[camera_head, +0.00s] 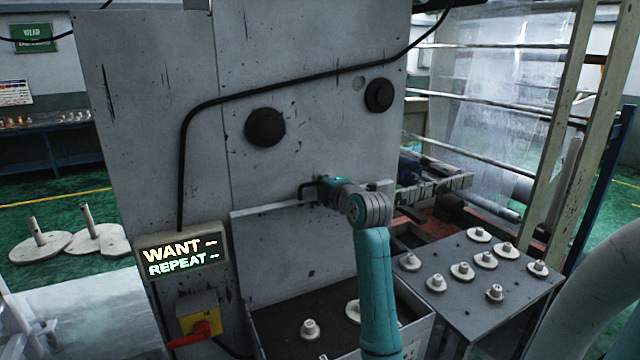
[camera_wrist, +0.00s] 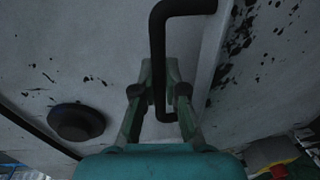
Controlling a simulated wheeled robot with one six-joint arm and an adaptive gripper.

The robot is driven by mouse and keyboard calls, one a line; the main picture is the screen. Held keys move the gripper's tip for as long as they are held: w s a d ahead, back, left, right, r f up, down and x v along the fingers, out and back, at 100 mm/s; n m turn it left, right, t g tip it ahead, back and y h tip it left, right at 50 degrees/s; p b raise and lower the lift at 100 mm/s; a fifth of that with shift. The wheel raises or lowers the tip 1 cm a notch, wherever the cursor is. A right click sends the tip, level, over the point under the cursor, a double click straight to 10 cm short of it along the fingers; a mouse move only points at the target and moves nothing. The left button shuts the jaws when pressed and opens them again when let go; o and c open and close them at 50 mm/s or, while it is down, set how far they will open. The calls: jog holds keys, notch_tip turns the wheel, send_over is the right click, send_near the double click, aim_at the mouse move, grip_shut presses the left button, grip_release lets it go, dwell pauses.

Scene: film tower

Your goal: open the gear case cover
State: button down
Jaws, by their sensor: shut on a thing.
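The gear case cover (camera_head: 275,250) is a scuffed grey panel, upright against the front of the tall grey machine, with a ledge along its top edge. My gripper (camera_head: 320,188) is at that handle, with my teal arm reaching up in front of the cover's right part. In the wrist view, the fingers of my gripper (camera_wrist: 162,95) are shut on the dark handle (camera_wrist: 158,45), one on each side. The cover (camera_wrist: 270,70) shows right of the ledge. What lies behind the cover is hidden.
A display box (camera_head: 183,255) reads WANT and REPEAT, above a yellow box with a red switch (camera_head: 201,328). An open tray (camera_head: 270,330) with pale gears is below the cover. A grey table (camera_head: 460,300) holds several pale gears at right. Two black knobs (camera_head: 265,127) are above.

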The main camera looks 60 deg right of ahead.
jog(key=s+a+f+t+h, duration=0.1)
jog(key=s+a+t, duration=0.1)
jog(key=s, duration=0.3)
jog(key=shift+s+a+f, duration=0.25)
jog(key=shift+a, duration=0.45)
jog(key=c, duration=1.2)
grip_release()
jog(key=v, duration=1.2)
